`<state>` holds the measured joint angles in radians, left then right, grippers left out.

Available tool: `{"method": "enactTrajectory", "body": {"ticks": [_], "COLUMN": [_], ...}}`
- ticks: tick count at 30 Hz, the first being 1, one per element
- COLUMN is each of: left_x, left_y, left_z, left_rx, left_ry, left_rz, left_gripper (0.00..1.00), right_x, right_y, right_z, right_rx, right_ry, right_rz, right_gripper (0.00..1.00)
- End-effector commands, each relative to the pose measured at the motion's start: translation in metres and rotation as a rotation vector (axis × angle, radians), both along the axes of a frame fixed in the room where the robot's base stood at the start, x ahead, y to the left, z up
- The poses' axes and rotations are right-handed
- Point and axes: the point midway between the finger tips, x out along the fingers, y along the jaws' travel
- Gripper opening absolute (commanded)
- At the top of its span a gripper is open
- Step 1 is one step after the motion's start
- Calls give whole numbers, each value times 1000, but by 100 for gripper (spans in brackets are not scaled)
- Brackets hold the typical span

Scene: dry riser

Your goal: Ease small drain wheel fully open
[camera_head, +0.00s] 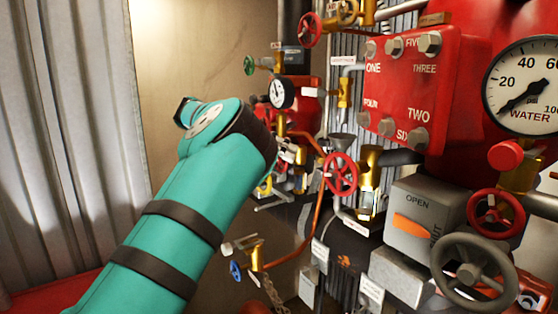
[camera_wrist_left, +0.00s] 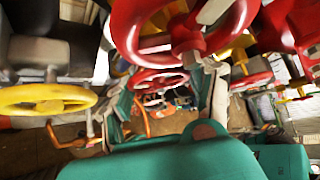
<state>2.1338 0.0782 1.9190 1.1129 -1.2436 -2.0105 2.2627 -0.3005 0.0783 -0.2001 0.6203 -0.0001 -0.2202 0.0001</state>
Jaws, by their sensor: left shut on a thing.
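My left arm reaches in from the left in the head view, and its wrist hides most of my gripper there. In the left wrist view my left gripper (camera_wrist_left: 165,88) has its fingers on both sides of a small red wheel (camera_wrist_left: 158,76). It is shut on this wheel, though the contact is partly hidden. No label on the wheel can be read, so I cannot tell for sure that it is the drain wheel, nor how far it is turned. My right gripper is not in view.
A larger red wheel (camera_wrist_left: 185,30) hangs close above the gripper, and a yellow wheel (camera_wrist_left: 45,98) is to its left. The head view shows a red wheel (camera_head: 340,173), a small blue wheel (camera_head: 236,270), a grey wheel (camera_head: 470,272) and a water gauge (camera_head: 525,82). Pipes crowd the middle.

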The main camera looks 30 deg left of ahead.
Motion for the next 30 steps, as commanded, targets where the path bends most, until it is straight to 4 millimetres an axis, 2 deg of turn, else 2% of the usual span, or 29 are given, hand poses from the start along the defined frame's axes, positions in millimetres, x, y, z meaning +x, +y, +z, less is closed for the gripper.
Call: {"method": "enactTrajectory", "body": {"ticks": [9,25,26,30], "left_x": [-1,-1,-1,-1], "left_y": [0,0,0,0], "left_z": [-4,-5,-5,-4], "left_rx": [-113,-132,-132,-132], "left_ry": [55,69,69,65], "left_rz": [-2,0,0,1], "left_gripper": [25,25,58,77], "right_x": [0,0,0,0], "right_y": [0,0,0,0], "right_z": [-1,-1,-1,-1], "right_rx": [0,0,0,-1], "right_ry": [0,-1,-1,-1], "right_rz": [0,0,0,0], "right_gripper": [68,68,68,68]}}
